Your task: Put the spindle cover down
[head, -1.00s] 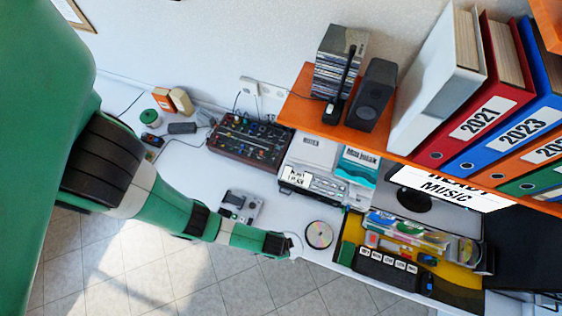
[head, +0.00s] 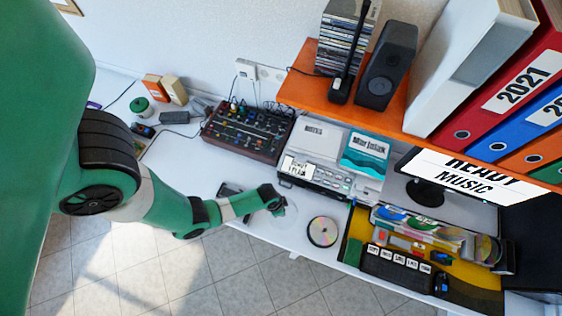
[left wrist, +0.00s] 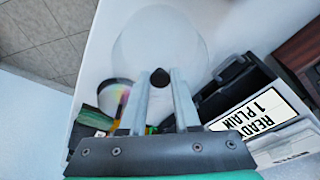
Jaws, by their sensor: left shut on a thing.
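The spindle cover (left wrist: 160,40) is a clear, faint dome with a black knob (left wrist: 160,78). My left gripper (left wrist: 160,84) is shut on this knob in the left wrist view. In the head view the cover (head: 287,218) is barely visible beside my left gripper (head: 279,209), over the white desk. I cannot tell whether its rim touches the desk. A shiny disc (head: 323,231) lies just right of the cover; it also shows in part behind the fingers in the left wrist view. My right gripper is not in view.
A grey device (head: 231,189) is partly hidden behind my left arm. A mixer (head: 247,130) and a disc player (head: 312,158) stand behind. A yellow tray (head: 463,277) with discs is at right. An orange shelf (head: 305,90) overhangs the back. The desk's front edge is close.

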